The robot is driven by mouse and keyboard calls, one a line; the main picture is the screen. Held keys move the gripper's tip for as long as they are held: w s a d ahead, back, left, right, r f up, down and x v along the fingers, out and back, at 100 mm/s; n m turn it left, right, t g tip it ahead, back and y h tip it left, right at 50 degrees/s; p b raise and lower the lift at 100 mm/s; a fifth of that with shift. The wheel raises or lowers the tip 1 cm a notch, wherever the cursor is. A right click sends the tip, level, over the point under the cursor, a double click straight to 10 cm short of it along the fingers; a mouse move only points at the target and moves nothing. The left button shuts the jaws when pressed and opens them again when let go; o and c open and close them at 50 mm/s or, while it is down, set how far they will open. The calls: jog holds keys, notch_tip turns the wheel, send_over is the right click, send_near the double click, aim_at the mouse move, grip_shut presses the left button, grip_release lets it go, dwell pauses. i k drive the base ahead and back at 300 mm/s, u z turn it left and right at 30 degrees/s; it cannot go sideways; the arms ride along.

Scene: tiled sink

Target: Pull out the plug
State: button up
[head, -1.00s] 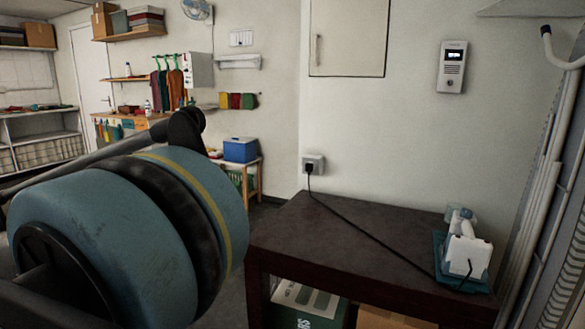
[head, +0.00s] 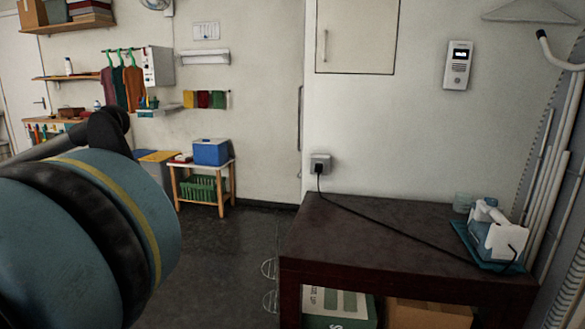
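The black plug (head: 318,169) sits in the grey wall socket (head: 320,158), just above the back left corner of the dark table. A black cord (head: 385,226) runs from the plug down across the tabletop to a white and blue appliance (head: 496,236) at the table's right end. The appliance stands on a blue tray (head: 470,246). My arm, with large blue and black rounded links, fills the lower left of the head view. My gripper does not show, so its state is hidden.
The dark table (head: 350,215) stands against the wall, with boxes (head: 337,306) under it. Pale pipes (head: 548,160) stand at the right. Open floor (head: 225,265) lies left of the table. A small wooden stand (head: 203,185) with a blue box is farther back.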

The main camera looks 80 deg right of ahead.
aim_at(318, 167)
jog(key=z, duration=0.05)
jog(key=i, duration=2.05)
jog(key=z, duration=4.35)
jog(key=i, duration=0.7)
